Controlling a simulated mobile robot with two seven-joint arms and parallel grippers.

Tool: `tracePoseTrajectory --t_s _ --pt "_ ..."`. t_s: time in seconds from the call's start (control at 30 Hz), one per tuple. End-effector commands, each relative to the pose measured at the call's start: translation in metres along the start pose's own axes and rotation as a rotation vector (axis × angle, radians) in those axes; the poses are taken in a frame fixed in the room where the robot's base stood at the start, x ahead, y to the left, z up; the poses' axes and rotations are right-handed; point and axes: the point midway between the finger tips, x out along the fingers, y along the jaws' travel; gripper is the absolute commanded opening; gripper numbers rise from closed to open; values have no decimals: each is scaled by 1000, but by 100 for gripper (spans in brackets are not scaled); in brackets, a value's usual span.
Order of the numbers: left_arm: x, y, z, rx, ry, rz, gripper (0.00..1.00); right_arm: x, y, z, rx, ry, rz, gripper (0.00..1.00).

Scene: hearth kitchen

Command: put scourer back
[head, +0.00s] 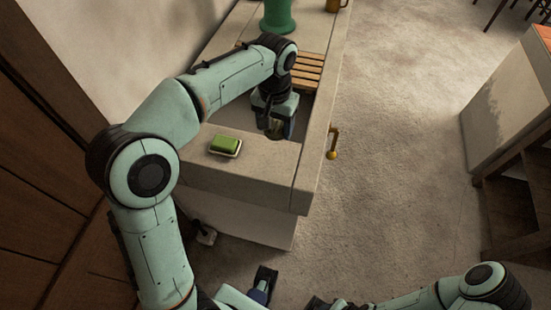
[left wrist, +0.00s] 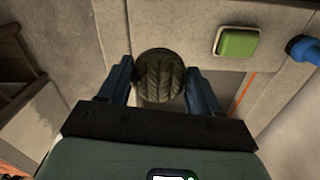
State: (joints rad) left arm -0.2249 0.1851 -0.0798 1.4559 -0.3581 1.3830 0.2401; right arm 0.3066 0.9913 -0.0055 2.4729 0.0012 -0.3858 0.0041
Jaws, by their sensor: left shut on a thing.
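My left gripper (head: 275,130) is low over the sunken part of the stone counter, pointing down. In the left wrist view its two blue fingers (left wrist: 164,88) are on either side of a round, ribbed, olive-brown thing, which looks to be the scourer (left wrist: 160,74). The scourer shows only as a small dark patch under the hand in the head view. A green block (head: 226,143) lies on a pale dish to the left of the gripper, apart from it. A dark, blue-edged part of mine at the bottom may be my right gripper (head: 264,280); its jaws are unclear.
The stone counter (head: 255,186) has a raised front rim around the sunken part. A slatted wooden rack (head: 307,72) lies beyond the hand, and a green vessel (head: 279,18) stands farther back. A brass handle (head: 333,143) sticks out on the right side. Open floor (head: 405,150) lies right.

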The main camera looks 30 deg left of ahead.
Motion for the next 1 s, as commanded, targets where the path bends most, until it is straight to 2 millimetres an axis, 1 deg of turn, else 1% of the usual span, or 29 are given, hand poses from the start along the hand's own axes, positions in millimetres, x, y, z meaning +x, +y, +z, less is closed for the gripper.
tracePoseTrajectory --t_s 0.03,0.1,0.2,0.3,0.53,0.7,0.77,0.87,1.0 --pt "18 0 1 0 -7 -2 31 5 2 0 1 -2 1 43" --pt "37 0 1 -1 -6 -1 31 8 3 1 2 -3 1 43" --pt "61 0 1 0 -5 -1 31 12 5 1 2 -5 2 43" --pt "80 0 0 0 -4 -1 31 15 6 1 3 -6 2 43" --pt "101 -1 0 -1 -2 -1 31 18 7 2 3 -7 2 43" --pt "127 0 0 0 -3 -1 31 22 8 2 3 -8 3 43" --pt "134 0 0 -1 -1 -1 31 22 9 2 3 -8 3 43" --pt "138 0 0 -1 1 0 31 23 9 2 3 -8 3 43" --pt "138 0 0 -1 1 0 31 22 9 2 3 -8 3 43"
